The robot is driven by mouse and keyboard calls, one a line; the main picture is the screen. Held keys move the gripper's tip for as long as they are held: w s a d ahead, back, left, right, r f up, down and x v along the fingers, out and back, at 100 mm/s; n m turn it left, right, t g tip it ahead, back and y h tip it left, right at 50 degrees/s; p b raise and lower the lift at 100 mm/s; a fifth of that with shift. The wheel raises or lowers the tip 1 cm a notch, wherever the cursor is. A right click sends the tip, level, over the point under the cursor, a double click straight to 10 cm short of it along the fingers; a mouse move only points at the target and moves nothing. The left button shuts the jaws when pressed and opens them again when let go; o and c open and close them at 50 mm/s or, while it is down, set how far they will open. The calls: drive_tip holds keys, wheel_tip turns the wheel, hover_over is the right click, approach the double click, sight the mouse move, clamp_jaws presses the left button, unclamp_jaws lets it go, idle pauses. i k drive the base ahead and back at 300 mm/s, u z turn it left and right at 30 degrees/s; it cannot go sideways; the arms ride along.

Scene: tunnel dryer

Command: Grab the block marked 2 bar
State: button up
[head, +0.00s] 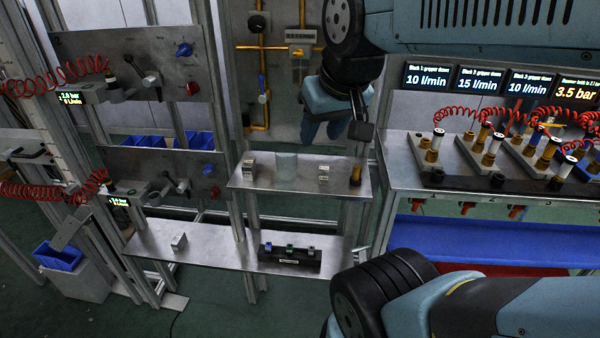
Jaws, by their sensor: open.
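Several small pale blocks stand on the metal shelves, and their markings are too small to read, so I cannot tell which is marked 2 bar. One pale block (249,164) is at the left of the upper shelf (262,184). Another pale block or stacked pair (324,174) is at its right. A third pale block (179,242) sits alone on the left of the lower shelf (215,257). My gripper (334,128) is open above and behind the upper shelf's right part, apart from the blocks; nothing shows between its fingers, which are partly hidden.
A translucent cylinder (286,171) and a brass fitting (355,174) stand on the upper shelf. A black holder (290,262) is on the lower shelf. The right bench (440,188) carries brass fittings and red coiled hoses. Panels with gauges and valves (140,60) stand left.

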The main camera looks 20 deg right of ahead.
sight(324, 170)
drive_tip(key=u, duration=1.65)
drive_tip(key=k, duration=0.9)
drive_tip(key=z, duration=0.4)
